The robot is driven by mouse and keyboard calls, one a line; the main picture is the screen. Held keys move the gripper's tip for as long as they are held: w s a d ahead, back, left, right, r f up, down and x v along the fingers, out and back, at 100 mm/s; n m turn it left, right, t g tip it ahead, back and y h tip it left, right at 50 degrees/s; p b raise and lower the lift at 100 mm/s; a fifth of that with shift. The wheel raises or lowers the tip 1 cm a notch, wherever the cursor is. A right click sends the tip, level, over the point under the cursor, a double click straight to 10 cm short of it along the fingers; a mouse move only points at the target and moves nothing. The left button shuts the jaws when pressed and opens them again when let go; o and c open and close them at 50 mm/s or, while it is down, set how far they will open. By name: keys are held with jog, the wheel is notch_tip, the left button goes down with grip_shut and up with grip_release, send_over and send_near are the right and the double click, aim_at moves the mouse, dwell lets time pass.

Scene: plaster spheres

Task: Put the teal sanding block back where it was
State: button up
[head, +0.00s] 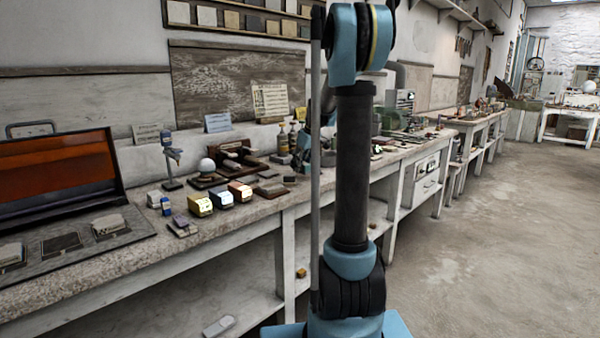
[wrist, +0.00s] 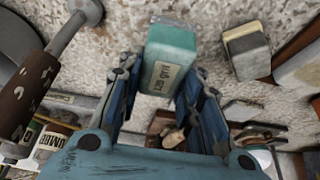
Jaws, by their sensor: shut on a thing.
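The teal sanding block (wrist: 172,45) shows at the upper middle of the wrist view, with a printed label on the face toward the camera. My gripper (wrist: 163,85) is shut on it, with one blue finger on each side. Speckled stone worktop shows behind the block; I cannot tell whether the block touches it. In the head view my arm stands in front of the bench, and I cannot make out the block there.
A grey and yellowish block (wrist: 247,52) lies right of my gripper. A brown-handled tool (wrist: 28,95) and jars (wrist: 57,143) are at left. In the head view, the bench (head: 95,272) holds several small blocks, a white sphere (head: 206,165) and an open orange-lidded case (head: 60,170).

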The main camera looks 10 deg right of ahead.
jog(key=shift+f, duration=1.3)
jog(key=o, duration=1.1)
jog(key=shift+o, duration=0.2)
jog(key=shift+s, duration=0.1)
jog(key=v, duration=1.2)
jog(key=s+a+f+m+h, duration=0.15)
jog(key=s+f, duration=0.25)
jog(key=s, duration=0.7)
jog(key=s+a+f+m, duration=0.1)
jog(key=s+f+m, duration=0.15)
jog(key=s, duration=0.95)
jog(key=s+f+m+g+h, duration=0.1)
jog(key=s+f+m, duration=0.2)
jog(key=s+f, duration=1.3)
jog(key=shift+s+d, duration=0.2)
jog(key=shift+s, duration=1)
